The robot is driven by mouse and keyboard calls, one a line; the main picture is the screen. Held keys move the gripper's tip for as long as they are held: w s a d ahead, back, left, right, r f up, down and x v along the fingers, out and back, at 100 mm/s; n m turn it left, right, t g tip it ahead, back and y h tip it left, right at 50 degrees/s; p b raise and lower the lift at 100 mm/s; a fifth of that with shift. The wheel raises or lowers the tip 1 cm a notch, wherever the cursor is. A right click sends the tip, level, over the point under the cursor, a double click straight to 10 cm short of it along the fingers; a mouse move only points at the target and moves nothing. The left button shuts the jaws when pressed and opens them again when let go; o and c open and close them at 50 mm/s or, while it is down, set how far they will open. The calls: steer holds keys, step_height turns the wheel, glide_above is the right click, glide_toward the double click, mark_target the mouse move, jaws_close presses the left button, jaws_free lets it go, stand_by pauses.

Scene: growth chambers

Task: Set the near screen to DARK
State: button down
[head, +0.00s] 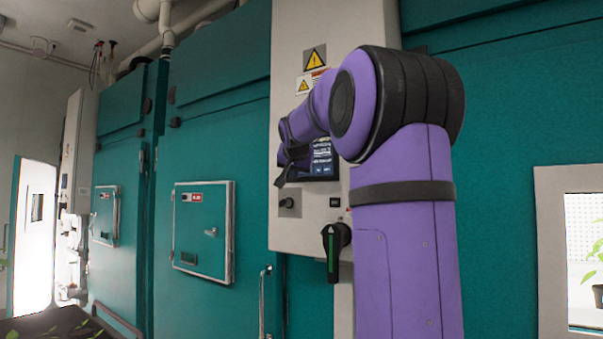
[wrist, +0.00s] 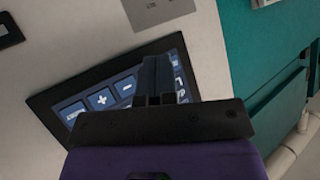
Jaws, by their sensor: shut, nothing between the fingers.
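The near screen (head: 322,158) is a dark touch panel on the pale control cabinet, partly covered by my arm in the head view. In the wrist view the screen (wrist: 72,105) lies tilted, with blue buttons including a plus and a minus. My gripper (wrist: 155,65) is shut and empty, its fingers over the right part of the screen, to the right of the minus button. They hide part of the buttons there; I cannot tell whether the tips touch the glass. The gripper also shows in the head view (head: 281,180). The screen's text is too small to read.
Teal chamber doors (head: 215,130) stand on both sides. A lit window (head: 583,250) with plants is at the right.

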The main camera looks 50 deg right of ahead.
steer(key=shift+s+a, duration=0.2)
steer(key=shift+a, duration=2.3)
stand_by(0.7)
steer(key=a, duration=0.3)
steer(key=shift+s+a, duration=0.15)
steer(key=shift+a, duration=0.25)
steer(key=d, duration=0.8)
steer(key=shift+w+d, duration=0.35)
steer(key=shift+d, duration=0.05)
steer(key=shift+d, duration=0.15)
stand_by(1.8)
steer(key=shift+d, duration=0.3)
